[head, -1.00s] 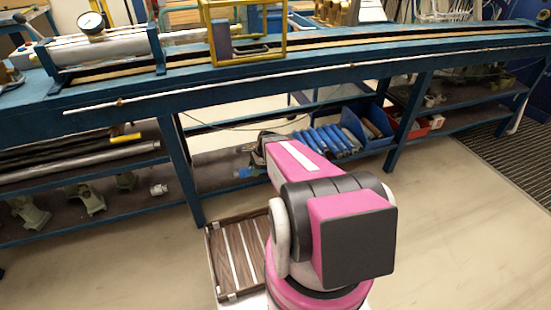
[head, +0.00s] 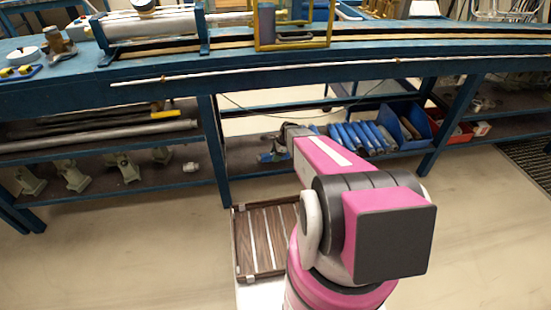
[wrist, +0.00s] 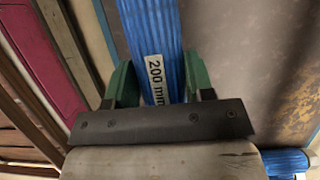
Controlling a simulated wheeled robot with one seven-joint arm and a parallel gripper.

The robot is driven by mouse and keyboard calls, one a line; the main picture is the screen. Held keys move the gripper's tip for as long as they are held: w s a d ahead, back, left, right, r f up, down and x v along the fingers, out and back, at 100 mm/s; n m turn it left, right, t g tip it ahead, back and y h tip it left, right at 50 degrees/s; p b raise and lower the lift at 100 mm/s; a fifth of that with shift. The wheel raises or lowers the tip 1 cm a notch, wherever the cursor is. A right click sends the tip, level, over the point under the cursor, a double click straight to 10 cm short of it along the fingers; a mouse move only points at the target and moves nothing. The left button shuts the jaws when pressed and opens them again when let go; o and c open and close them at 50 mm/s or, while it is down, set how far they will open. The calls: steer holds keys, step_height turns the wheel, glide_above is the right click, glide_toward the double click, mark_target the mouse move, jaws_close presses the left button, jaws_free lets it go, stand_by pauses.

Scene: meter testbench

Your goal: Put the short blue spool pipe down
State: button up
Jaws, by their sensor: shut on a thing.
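The short blue spool pipe (wrist: 150,30) is ribbed and has a white "200 mm" label. In the wrist view it runs from the top edge down between the green fingers of my gripper (wrist: 160,78), which are shut on it. Its near end is hidden behind the dark gripper plate. In the head view my gripper is at the lower shelf, left of a row of blue pipes (head: 355,137), mostly hidden by my arm. Whether the held pipe touches the shelf surface (wrist: 245,50) is unclear.
Another blue pipe (wrist: 287,162) lies at lower right in the wrist view. A blue bin (head: 415,122) stands right of the row. A bench leg (head: 215,150) is to the left. A slatted wooden tray (head: 243,245) sits in front, below the shelf.

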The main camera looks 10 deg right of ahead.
steer(key=shift+f, duration=0.85)
steer(key=shift+f, duration=0.15)
steer(key=o, duration=1.3)
steer(key=v, duration=1.2)
steer(key=s+a+r+n+h, duration=0.2)
steer(key=s+r+n, duration=0.5)
steer(key=s+n, duration=0.2)
steer(key=s+a+r+n+h, duration=0.2)
steer(key=s+r+n, duration=0.6)
steer(key=s, duration=0.4)
steer(key=shift+s+a+r+n, duration=0.15)
steer(key=shift+a+r+n, duration=0.15)
steer(key=shift+n, duration=0.2)
